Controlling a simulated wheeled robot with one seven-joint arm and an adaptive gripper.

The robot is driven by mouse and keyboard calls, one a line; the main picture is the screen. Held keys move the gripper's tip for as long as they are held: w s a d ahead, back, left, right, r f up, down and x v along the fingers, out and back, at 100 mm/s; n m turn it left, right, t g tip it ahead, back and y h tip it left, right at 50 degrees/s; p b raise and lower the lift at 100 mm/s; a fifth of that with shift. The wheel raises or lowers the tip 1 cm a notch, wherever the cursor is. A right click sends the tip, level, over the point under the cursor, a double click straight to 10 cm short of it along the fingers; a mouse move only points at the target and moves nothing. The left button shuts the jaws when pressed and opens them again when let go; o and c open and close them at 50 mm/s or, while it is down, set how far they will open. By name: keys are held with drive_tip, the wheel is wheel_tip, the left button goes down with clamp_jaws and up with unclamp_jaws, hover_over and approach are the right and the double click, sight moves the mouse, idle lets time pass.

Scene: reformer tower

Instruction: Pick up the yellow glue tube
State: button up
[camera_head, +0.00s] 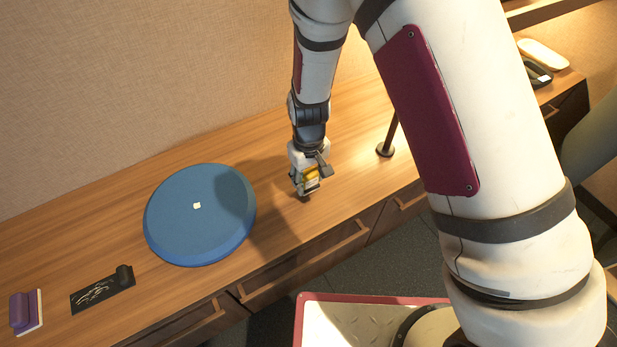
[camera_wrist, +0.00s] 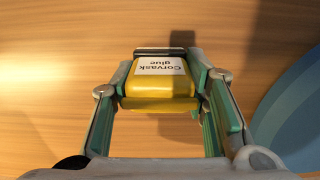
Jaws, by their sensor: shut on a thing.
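The yellow glue tube (camera_wrist: 160,88) has a white label reading "Corvask glue" and a dark end. It sits between the two fingers of my gripper (camera_wrist: 162,90) in the wrist view, with a finger against each side. In the head view my gripper (camera_head: 305,183) points down at the wooden counter, right of the blue disc, and a bit of the yellow tube (camera_head: 311,173) shows between its fingers. My gripper is shut on the tube. I cannot tell whether the tube touches the counter.
A large blue round disc (camera_head: 200,230) with a small pale square (camera_head: 197,205) on it lies left of my gripper. A dark flat board (camera_head: 100,291) and a purple block (camera_head: 25,311) lie farther left. A thin dark stand (camera_head: 386,148) stands to the right. Drawers line the counter front.

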sight(307, 174)
drive_tip(key=r, duration=0.1)
drive_tip(key=r+p, duration=0.1)
drive_tip(key=r, duration=0.1)
drive_tip(key=shift+s+a+r, duration=0.15)
drive_tip(key=shift+s, duration=0.15)
drive_tip(key=s+a+p, duration=0.1)
drive_tip(key=s+a, duration=0.1)
drive_tip(key=s, duration=0.2)
drive_tip(key=s+a+p, duration=0.1)
drive_tip(key=s+a, duration=0.1)
drive_tip(key=s, duration=0.3)
drive_tip(key=s+a+r+p, duration=0.1)
drive_tip(key=s+a, duration=0.1)
drive_tip(key=s, duration=0.2)
drive_tip(key=shift+s+a, duration=0.35)
drive_tip(key=o, duration=0.5)
drive_tip(key=c, duration=0.3)
